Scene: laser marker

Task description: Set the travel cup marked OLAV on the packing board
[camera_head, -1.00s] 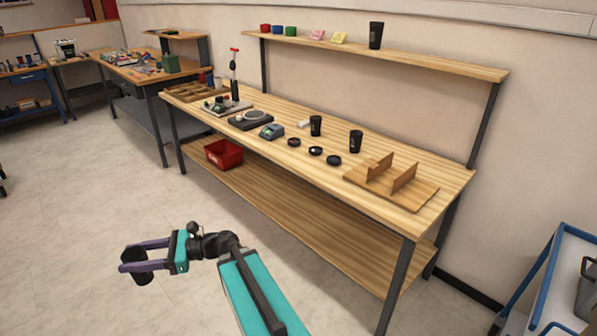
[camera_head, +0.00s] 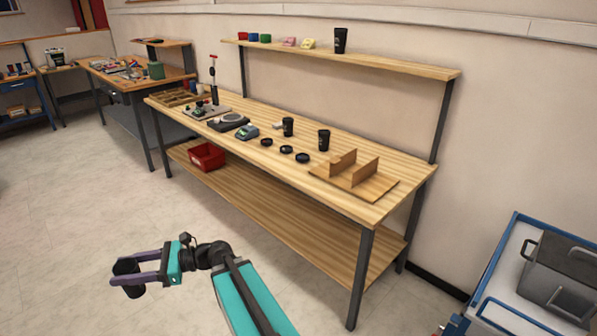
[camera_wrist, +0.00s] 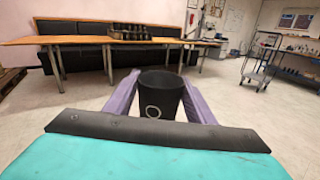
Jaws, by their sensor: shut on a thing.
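My gripper (camera_head: 137,275) is at the lower left of the head view, shut on a black cup (camera_head: 127,270), out over open floor in front of the bench. The wrist view shows the black cup (camera_wrist: 160,96) between the purple fingers, upright, with a pale ring mark on its side. No name can be read on it. The packing board (camera_head: 379,188) is a wooden board with upright dividers at the right end of the workbench. Two other black cups stand on the bench, one nearer the board (camera_head: 324,140) and one further left (camera_head: 288,127). Their markings are too small to read.
Several black lids (camera_head: 286,150) lie left of the board. A tall black cup (camera_head: 340,40) stands on the upper shelf (camera_head: 400,69). A red bin (camera_head: 207,156) sits on the bench's lower shelf. A blue cart (camera_head: 480,290) stands at right. Floor before the bench is clear.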

